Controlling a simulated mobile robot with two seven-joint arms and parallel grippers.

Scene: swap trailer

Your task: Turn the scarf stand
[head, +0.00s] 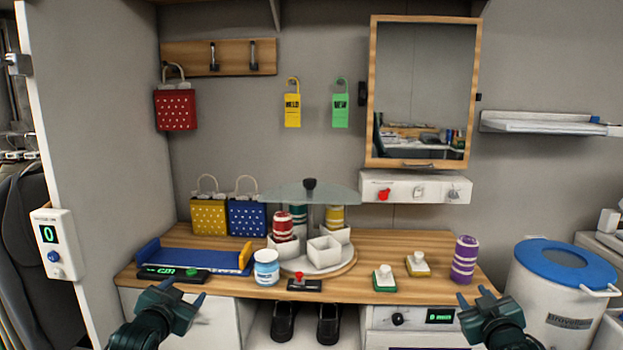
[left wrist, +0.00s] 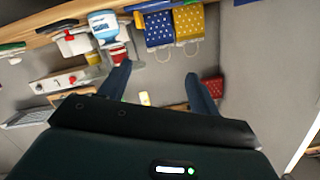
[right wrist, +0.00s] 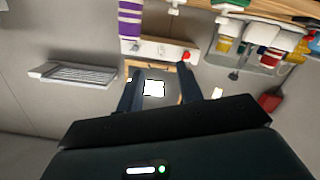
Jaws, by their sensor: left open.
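The scarf stand is a round turntable (head: 346,268) on the wooden counter, with a clear disc (head: 270,193) and a dark knob (head: 310,184) on top. Its white bins (head: 323,250) hold a red striped roll (head: 283,227), a green and red roll (head: 299,215) and a yellow roll (head: 335,217). The stand also shows upside down in the right wrist view (right wrist: 268,66). My left gripper (head: 184,291) is open and empty, in front of the counter's left part. My right gripper (head: 474,294) is open and empty, in front of its right end. Neither touches the stand.
A white-blue jar (head: 266,268) and a red-knobbed lever (head: 299,283) stand before the turntable. A blue tray (head: 195,262) and two bags (head: 209,217) are at left. Two small blocks (head: 384,278) and a purple roll (head: 464,260) are at right. A mirror cabinet (head: 372,90) hangs above.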

